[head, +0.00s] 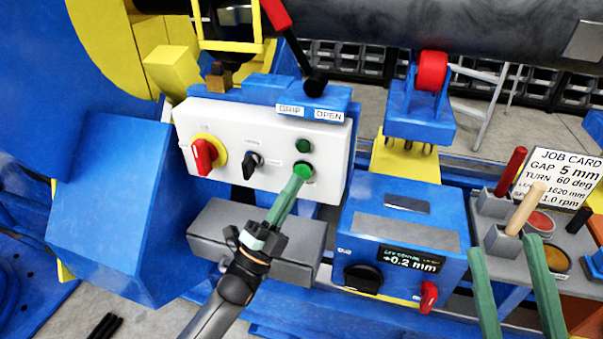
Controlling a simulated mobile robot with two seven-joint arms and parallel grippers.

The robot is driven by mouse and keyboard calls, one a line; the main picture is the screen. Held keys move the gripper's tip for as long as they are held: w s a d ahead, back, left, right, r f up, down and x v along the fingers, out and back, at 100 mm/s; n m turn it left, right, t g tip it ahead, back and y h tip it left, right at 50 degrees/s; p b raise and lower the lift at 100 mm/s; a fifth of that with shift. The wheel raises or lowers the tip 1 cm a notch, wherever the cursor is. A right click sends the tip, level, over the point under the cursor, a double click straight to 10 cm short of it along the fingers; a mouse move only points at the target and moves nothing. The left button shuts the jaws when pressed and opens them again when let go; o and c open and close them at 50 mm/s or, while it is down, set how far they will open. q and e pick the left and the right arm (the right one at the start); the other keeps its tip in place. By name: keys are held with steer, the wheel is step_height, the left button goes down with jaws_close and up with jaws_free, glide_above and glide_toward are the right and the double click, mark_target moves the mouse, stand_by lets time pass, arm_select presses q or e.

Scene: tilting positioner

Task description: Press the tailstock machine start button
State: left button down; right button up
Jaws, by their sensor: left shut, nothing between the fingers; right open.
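A white control panel (232,120) carries a bright green round button (303,170) at its lower right. A darker green round part (303,146) sits just above it. I cannot read the small labels beside them. My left gripper (298,181) is shut and empty, its green fingertips right at the bright green button's lower edge, covering part of it. I cannot tell whether they touch it or whether it is pressed in. My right gripper (506,258) is open and empty at the lower right, its two green fingers apart in front of a tool tray.
The panel also has a red rotary switch (204,155) on yellow and a black knob (252,160). A red-handled lever (291,48) stands above it. A blue box with a display (411,259) reading +0.2 mm is to the right. A job card (562,180) stands far right.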

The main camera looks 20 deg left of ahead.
arm_select(q)
steer(key=shift+w, duration=0.25)
steer(key=shift+w+b, duration=0.3)
steer(key=shift+w, duration=0.15)
stand_by(0.5)
stand_by(0.4)
steer(key=shift+s+p, duration=0.5)
steer(key=shift+s, duration=0.4)
steer(key=s+p, duration=0.2)
steer(key=s, duration=0.3)
steer(key=shift+a, duration=0.1)
stand_by(0.6)
